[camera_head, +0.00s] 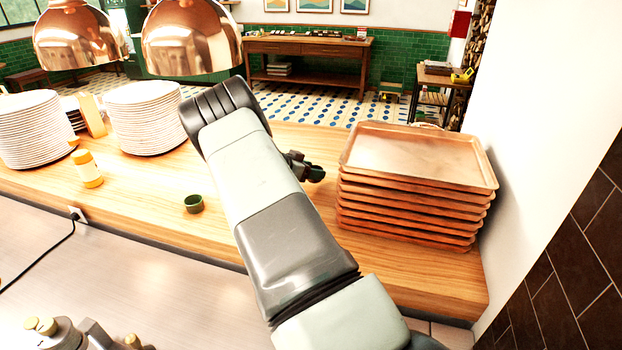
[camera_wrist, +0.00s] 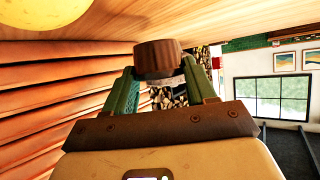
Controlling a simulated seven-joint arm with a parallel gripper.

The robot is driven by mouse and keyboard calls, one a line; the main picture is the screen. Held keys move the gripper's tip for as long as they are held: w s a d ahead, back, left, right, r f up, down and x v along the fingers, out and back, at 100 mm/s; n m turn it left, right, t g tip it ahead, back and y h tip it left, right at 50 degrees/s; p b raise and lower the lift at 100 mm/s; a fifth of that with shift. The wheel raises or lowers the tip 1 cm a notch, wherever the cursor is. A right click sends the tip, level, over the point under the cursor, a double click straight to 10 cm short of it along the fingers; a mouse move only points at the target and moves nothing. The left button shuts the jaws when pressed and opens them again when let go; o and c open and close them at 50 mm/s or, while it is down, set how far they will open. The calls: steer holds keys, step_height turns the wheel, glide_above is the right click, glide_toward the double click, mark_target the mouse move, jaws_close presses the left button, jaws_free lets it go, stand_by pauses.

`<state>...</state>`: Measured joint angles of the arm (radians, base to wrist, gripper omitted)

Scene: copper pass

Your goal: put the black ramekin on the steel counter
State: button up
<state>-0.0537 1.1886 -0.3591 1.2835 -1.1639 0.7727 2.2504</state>
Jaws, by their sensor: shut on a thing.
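The black ramekin (camera_wrist: 160,58) shows in the wrist view as a small dark, ribbed cup between the two green fingertips. My gripper (camera_wrist: 165,75) is shut on it. In the head view my gripper (camera_head: 308,170) is over the wooden pass, just left of the copper tray stack, and my arm hides part of that area. I cannot tell whether the ramekin touches the wood. The steel counter (camera_head: 130,270) lies at the lower left of the head view, in front of and below the wooden pass.
Copper trays (camera_head: 420,155) are stacked close to my gripper's right. A dark green ramekin (camera_head: 193,204) stands on the wooden pass (camera_head: 140,180), left of my arm. Copper lamps (camera_head: 190,35) hang above. A black cable (camera_head: 45,255) crosses the counter.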

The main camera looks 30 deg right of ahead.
steer(key=shift+f, duration=1.4)
steer(key=shift+f, duration=0.25)
steer(key=o, duration=1)
steer(key=shift+o, duration=0.2)
steer(key=shift+a, duration=0.1)
steer(key=v, duration=0.3)
steer(key=shift+a+r, duration=0.15)
steer(key=shift+r, duration=0.05)
steer(key=shift+o, duration=0.4)
step_height(320, 180, up, 7)
steer(key=shift+d+f, duration=0.15)
steer(key=shift+d, duration=0.1)
